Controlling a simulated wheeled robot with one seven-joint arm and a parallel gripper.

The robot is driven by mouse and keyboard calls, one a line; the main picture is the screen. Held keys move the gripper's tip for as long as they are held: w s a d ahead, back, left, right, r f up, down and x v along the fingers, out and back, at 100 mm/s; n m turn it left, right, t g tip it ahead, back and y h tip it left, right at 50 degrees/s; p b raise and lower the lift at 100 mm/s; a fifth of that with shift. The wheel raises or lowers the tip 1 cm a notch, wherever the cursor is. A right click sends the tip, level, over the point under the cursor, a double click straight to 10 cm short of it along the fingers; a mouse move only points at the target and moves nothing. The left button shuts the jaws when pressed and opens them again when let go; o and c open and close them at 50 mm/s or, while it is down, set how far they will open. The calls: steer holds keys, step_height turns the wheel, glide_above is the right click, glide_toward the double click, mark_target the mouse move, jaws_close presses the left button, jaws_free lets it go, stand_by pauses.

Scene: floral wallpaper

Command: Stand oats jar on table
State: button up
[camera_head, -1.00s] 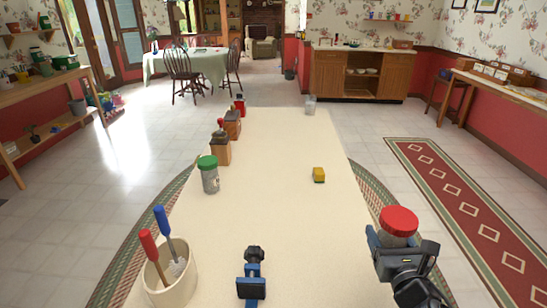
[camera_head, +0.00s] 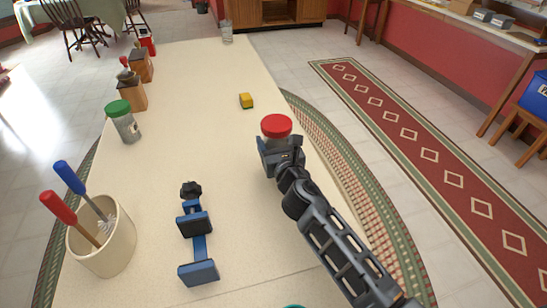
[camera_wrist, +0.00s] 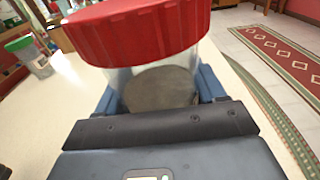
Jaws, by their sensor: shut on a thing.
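A clear jar with a red screw lid (camera_head: 276,126) is held in my gripper (camera_head: 277,150), near the right edge of the cream table (camera_head: 225,130). It looks roughly upright with the lid on top. In the wrist view the red lid (camera_wrist: 140,28) fills the top, and grey-brown contents show through the clear wall. The blue fingers sit on both sides of the jar, shut on it. No label shows. The jar's base is hidden, so I cannot tell whether it touches the table. A second jar with a green lid (camera_head: 123,122) stands upright at the table's left.
A cream crock (camera_head: 103,245) with red- and blue-handled brushes stands front left. A blue and black clamp-like tool (camera_head: 197,240) lies front centre. The table's middle is clear.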

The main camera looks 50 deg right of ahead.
steer(key=shift+w+f+b, duration=0.1)
steer(key=shift+f+b, duration=1.3)
steer(key=shift+f, duration=0.6)
steer(key=shift+f, duration=0.1)
steer(key=shift+f, duration=0.15)
steer(key=o, duration=1.1)
steer(key=shift+o, duration=0.2)
steer(key=shift+r, duration=0.3)
steer(key=b+v, duration=0.1)
steer(key=v, duration=1.1)
